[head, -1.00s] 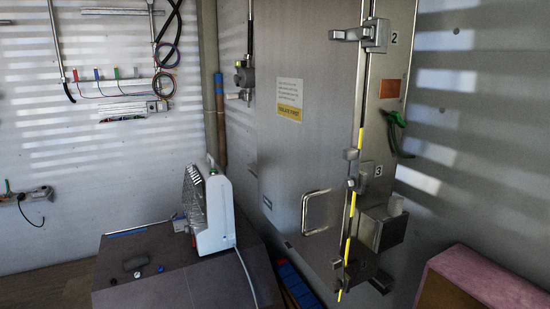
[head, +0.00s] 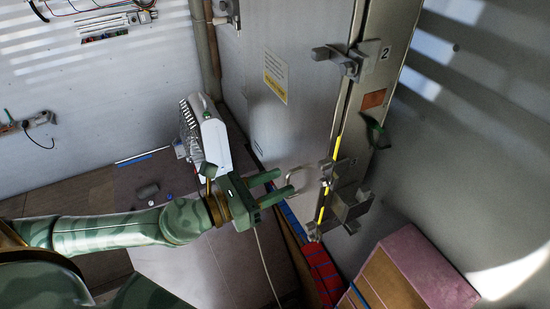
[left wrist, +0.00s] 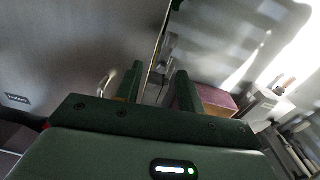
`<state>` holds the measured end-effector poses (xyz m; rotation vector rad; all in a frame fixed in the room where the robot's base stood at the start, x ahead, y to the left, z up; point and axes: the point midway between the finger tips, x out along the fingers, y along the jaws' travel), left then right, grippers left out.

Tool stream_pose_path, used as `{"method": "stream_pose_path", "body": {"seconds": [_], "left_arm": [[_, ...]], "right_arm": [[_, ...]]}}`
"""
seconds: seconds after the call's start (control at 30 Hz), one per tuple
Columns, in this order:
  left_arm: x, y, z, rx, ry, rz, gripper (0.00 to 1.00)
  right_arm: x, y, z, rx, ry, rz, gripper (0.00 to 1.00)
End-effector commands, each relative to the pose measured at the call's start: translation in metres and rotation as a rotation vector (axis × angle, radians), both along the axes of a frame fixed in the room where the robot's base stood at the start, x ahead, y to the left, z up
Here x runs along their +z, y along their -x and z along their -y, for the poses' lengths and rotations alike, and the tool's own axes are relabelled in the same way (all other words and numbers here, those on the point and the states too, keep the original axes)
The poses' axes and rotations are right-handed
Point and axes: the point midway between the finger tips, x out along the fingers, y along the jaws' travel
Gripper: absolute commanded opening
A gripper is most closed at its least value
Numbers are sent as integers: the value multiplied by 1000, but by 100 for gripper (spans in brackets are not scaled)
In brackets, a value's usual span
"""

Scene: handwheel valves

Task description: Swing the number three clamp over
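The number three clamp (head: 338,168) is a grey metal piece on the cabinet door's right edge, below the clamp marked 2 (head: 350,60). Its number is too small to read in the head view now. My left gripper (head: 277,184) is open and empty, left of the clamp and apart from it. Its fingertips point right, close to the door's bent handle (head: 299,180); I cannot tell if they touch. In the left wrist view the open fingers (left wrist: 158,86) stand either side of the door edge, with dim small hardware beyond. My right gripper is out of view.
A yellow strip (head: 337,147) runs along the door edge. A metal box-like bracket (head: 350,205) sits below the clamp. A pink-topped box (head: 430,265) stands at lower right. A white heater (head: 212,140) stands behind my left forearm. A green item (head: 374,130) hangs right of the edge.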

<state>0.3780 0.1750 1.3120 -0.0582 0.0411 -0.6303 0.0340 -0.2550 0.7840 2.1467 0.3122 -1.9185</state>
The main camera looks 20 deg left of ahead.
Motion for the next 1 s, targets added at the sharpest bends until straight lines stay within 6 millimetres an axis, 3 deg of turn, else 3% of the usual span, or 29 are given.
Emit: {"method": "stream_pose_path", "body": {"seconds": [0.03,0.13,0.63,0.93,1.0], "left_arm": [[13,4,4,-18,-16,25,38],[20,7,8,-32,-33,49,38],[22,-34,41,-33,-30,51,38],[20,-63,63,-33,-29,50,38],[18,-61,61,-33,-30,48,38]], "right_arm": [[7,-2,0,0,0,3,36],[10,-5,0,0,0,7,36],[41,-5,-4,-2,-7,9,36],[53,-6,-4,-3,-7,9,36],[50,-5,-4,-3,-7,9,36]]}}
